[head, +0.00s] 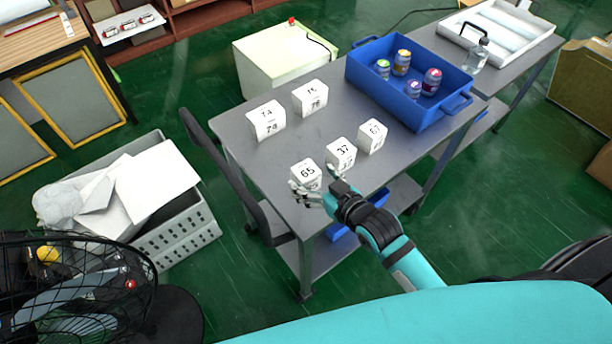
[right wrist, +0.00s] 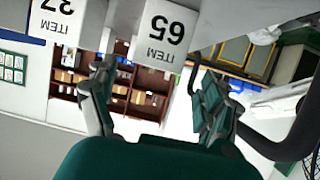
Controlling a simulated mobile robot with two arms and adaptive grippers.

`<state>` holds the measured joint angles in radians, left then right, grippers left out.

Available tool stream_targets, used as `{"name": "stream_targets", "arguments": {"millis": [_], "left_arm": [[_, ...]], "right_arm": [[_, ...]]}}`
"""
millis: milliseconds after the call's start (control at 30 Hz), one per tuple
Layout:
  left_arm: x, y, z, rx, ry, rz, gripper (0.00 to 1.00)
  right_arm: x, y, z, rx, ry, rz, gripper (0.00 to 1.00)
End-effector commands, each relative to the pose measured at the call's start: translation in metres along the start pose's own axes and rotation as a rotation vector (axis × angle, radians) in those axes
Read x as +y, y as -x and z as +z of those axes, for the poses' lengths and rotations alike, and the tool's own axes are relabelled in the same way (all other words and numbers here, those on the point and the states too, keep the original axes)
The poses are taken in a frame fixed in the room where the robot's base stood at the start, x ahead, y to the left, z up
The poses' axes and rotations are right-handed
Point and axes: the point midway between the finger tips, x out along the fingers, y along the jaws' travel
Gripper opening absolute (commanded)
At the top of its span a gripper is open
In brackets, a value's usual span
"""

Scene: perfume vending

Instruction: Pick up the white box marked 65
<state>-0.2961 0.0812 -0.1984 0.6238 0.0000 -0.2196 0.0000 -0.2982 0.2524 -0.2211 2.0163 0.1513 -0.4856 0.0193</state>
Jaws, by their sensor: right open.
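The white box marked 65 (head: 307,172) stands upright near the front edge of the grey cart top (head: 262,158) in the head view. My right gripper (head: 309,192) is open at the near side of this box, with its fingers pointing left. In the right wrist view the white box marked 65 (right wrist: 166,36) appears upside down, ahead of and between the two open fingers of my right gripper (right wrist: 150,95). I cannot tell whether a finger touches it. My left gripper is not in view.
The white box marked 37 (head: 341,152) stands close to the right, with the box marked 67 (head: 372,135) beyond it. Two more white boxes (head: 266,119) stand farther back. A blue bin (head: 447,108) with several jars is at the back right. The middle of the cart top is clear.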

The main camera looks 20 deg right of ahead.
Motion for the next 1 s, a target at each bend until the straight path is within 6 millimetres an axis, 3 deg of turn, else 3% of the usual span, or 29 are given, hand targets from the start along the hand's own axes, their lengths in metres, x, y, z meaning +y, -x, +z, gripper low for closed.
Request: {"name": "stream_targets", "arguments": {"millis": [300,600,1000], "left_arm": [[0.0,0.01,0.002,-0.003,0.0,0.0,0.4],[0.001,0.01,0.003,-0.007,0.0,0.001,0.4],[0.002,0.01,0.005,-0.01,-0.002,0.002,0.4]], "right_arm": [[0.005,-0.043,-0.002,0.0,-0.002,0.0,0.83],[0.005,-0.049,-0.001,0.0,0.0,0.0,0.83],[0.005,-0.048,-0.001,0.0,-0.001,0.0,0.32]]}}
